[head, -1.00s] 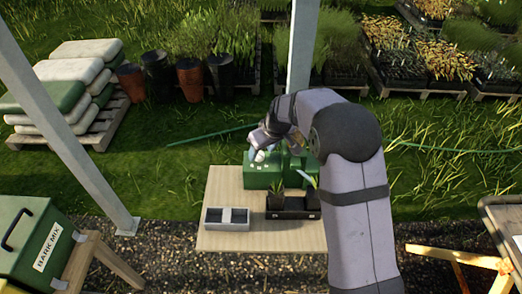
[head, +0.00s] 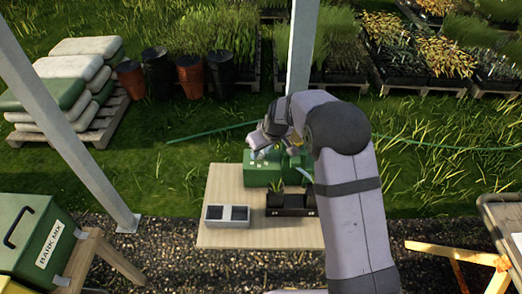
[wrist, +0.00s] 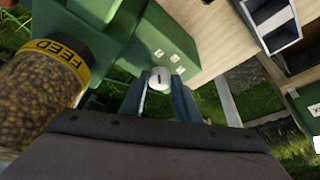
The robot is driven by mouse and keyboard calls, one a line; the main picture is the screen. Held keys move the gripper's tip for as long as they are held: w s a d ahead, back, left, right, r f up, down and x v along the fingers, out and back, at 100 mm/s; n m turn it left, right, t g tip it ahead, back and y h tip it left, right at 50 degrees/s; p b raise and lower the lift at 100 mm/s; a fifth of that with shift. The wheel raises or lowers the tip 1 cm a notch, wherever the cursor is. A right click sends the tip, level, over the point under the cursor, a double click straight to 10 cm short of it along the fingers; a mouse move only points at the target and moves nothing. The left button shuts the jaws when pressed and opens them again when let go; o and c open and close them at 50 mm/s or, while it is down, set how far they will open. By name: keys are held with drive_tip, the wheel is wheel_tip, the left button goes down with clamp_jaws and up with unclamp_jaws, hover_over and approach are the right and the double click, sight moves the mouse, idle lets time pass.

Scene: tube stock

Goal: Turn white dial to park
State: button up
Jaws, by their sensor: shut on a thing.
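The white dial (wrist: 160,79) is a round knob with a dark line across its face, on the green box (wrist: 130,50). My gripper (wrist: 162,84) is shut on the dial, one finger on each side of it. Several small pale marks (wrist: 175,57) lie on the box face beside the dial; they are too small to read. In the head view, the green box (head: 262,175) stands at the back of the wooden table, and my gripper (head: 257,152) is at its top. My fingers and wrist largely hide the dial there.
A jar labelled FEED (wrist: 45,85) is close at the left in the wrist view. A grey two-compartment tray (head: 227,222) and a black tray (head: 292,212) with a plant (head: 277,189) stand on the table (head: 230,185). A post (head: 300,50) rises behind.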

drive_tip(key=shift+m+p, duration=0.3)
drive_tip(key=shift+s+a+r+m+h+p, duration=0.1)
drive_tip(key=shift+m+h+p, duration=0.3)
drive_tip(key=shift+m, duration=0.1)
drive_tip(key=shift+a+m+h, duration=0.1)
drive_tip(key=shift+m+h, duration=0.3)
drive_tip(key=shift+m, duration=0.7)
drive_tip(key=m+b, duration=0.1)
drive_tip(key=m+h+b, duration=0.1)
drive_tip(key=b, duration=0.1)
drive_tip(key=shift+a+f+m+t, duration=0.15)
drive_tip(key=shift+f+m+t, duration=0.2)
drive_tip(key=shift+m+t, duration=0.05)
drive_tip(key=m+b, duration=0.2)
drive_tip(key=b, duration=0.1)
drive_tip(key=shift+r+h, duration=0.15)
drive_tip(key=shift+h, duration=0.25)
drive_tip(key=shift+r, duration=0.1)
drive_tip(key=o, duration=1)
drive_tip(key=shift+o, duration=0.2)
